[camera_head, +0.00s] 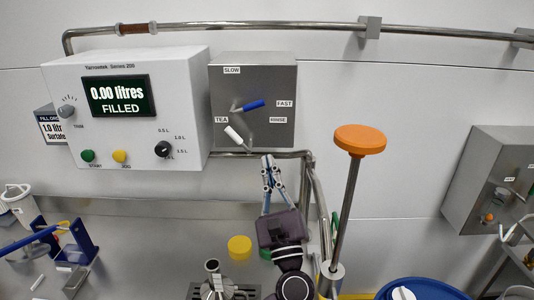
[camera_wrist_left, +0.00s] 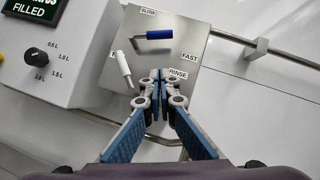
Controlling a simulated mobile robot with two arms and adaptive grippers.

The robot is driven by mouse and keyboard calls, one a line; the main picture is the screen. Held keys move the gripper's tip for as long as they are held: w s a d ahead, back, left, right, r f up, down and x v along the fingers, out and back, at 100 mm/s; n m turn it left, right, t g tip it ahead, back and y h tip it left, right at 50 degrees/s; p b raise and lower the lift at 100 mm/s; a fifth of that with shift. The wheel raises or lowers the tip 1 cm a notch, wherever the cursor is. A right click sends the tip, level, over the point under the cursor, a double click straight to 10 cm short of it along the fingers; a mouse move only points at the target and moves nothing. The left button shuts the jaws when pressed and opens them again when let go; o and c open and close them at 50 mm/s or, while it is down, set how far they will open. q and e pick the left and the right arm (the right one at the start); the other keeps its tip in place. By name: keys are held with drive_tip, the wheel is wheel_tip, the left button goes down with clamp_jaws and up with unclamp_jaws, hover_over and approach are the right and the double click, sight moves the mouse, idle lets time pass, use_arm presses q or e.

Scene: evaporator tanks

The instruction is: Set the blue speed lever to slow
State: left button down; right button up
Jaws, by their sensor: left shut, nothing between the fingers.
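The blue speed lever (camera_head: 253,105) is on the grey metal box (camera_head: 280,72) on the wall. It points right, toward the FAST label (camera_head: 284,103); the SLOW label (camera_head: 232,70) is at the top of the box. A white lever (camera_head: 234,136) sits below it, between the TEA and RINSE labels. My left gripper (camera_head: 268,160) is shut and empty, below the box in the head view. In the left wrist view the blue lever (camera_wrist_left: 158,35) is beyond and above my shut fingertips (camera_wrist_left: 154,76), apart from them. My right gripper is not in view.
A white control panel (camera_head: 190,100) reading 0.00 litres is left of the box. A pipe (camera_head: 270,154) runs under the box. An orange-topped rod (camera_head: 360,140) stands to the right. Bare wall lies right of the box.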

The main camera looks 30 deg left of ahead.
sight(249, 105)
use_arm(q)
drive_tip(key=w+a+r+p, duration=0.1)
drive_tip(key=a+r+p, duration=0.1)
drive_tip(key=w+a+r+p, duration=0.2)
drive_tip(key=r, duration=0.1)
drive_tip(key=w+a+r+p, duration=0.1)
drive_tip(key=a+r+p, duration=0.1)
drive_tip(key=shift+w+a+r, duration=0.15)
drive_tip(key=shift+w+r, duration=0.2)
drive_tip(key=shift+w, duration=0.05)
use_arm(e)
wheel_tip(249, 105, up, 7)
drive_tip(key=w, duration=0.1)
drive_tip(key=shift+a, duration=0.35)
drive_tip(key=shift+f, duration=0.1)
